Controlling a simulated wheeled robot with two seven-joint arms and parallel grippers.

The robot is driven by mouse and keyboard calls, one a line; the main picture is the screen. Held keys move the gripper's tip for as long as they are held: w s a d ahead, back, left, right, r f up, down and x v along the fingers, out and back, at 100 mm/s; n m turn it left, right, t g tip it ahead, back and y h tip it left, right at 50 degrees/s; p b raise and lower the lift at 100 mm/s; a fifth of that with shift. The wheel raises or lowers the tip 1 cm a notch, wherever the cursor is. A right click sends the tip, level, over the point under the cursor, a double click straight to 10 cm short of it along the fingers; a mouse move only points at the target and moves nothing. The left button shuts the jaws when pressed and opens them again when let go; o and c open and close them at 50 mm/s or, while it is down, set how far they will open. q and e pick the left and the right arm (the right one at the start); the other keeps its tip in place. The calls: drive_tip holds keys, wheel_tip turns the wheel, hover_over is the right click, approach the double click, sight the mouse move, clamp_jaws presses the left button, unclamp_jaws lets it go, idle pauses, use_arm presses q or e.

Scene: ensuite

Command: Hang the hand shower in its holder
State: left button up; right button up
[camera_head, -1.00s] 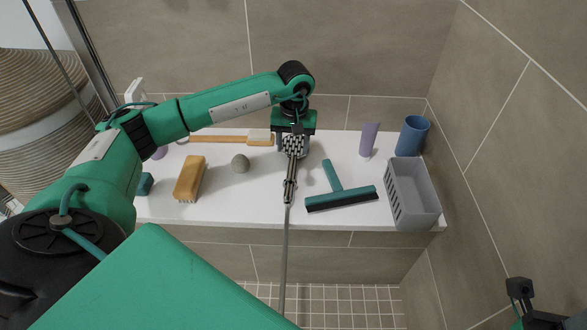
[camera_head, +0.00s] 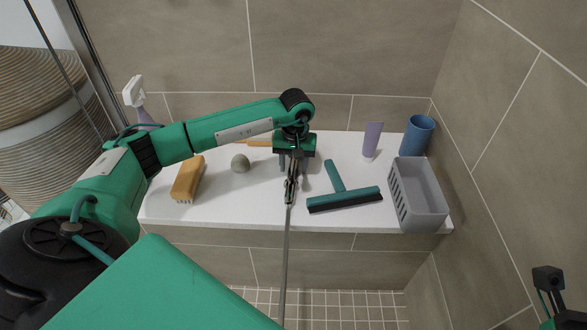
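The hand shower lies on the white ledge (camera_head: 230,212). Its chrome handle (camera_head: 291,188) points toward me, and a grey hose (camera_head: 286,250) runs down from it over the ledge's front edge. My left gripper (camera_head: 293,166) is above the ledge over the handle, with its fingers apart on either side of it. They do not look closed on it. The spray head is hidden under the gripper. Part of my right arm's end (camera_head: 547,283) shows at the lower right, far from the shower; its fingers are not clear. No shower holder shows.
On the ledge are a squeegee (camera_head: 345,197), a grey basket (camera_head: 420,198), a blue cup (camera_head: 416,135), a purple tube (camera_head: 371,139), a stone (camera_head: 240,163) and a yellow brush (camera_head: 187,180). A wooden handle (camera_head: 258,143) is partly hidden. A tiled wall (camera_head: 530,150) bounds the right.

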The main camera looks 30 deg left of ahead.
use_arm(q)
clamp_jaws()
drive_tip(key=shift+r, duration=0.1)
